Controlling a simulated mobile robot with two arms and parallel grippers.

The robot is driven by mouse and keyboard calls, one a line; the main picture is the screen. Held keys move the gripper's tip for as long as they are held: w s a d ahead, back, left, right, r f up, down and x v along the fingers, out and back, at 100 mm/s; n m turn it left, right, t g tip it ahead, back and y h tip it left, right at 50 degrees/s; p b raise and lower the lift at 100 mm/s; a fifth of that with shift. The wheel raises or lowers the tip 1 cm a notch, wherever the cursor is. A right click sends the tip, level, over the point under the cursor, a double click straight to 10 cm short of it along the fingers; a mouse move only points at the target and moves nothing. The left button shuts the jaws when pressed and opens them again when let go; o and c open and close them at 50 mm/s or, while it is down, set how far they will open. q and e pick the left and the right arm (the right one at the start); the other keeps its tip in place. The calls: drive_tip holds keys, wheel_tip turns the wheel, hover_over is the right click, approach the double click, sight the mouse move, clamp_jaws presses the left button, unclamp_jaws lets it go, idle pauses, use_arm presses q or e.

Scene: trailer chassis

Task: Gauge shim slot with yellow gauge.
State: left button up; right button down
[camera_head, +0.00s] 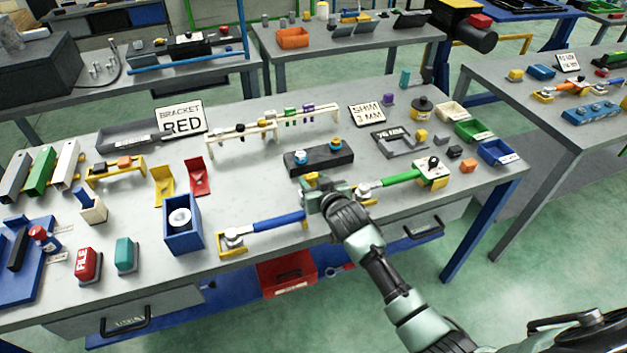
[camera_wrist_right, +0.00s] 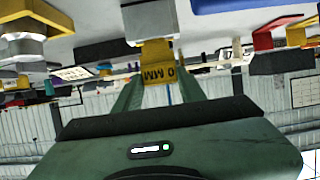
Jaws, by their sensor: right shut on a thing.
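In the head view the gauge is mostly hidden by the gripper. I cannot make out the shim slot itself. My left gripper is not in view.
A blue-handled tool (camera_head: 278,222) lies left of the gripper and a green-handled one (camera_head: 396,181) right. A wooden rack (camera_head: 240,133) with small coloured pieces stands behind. A blue box (camera_head: 182,240) is at left; small bins (camera_head: 497,152) are at right.

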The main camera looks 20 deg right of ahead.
drive_tip(key=shift+f+b, duration=0.5)
drive_tip(key=shift+f, duration=0.4)
drive_tip(key=shift+r, duration=0.1)
idle(0.9)
wheel_tip(320, 180, up, 8)
drive_tip(key=p, duration=0.8)
idle(0.3)
idle(0.5)
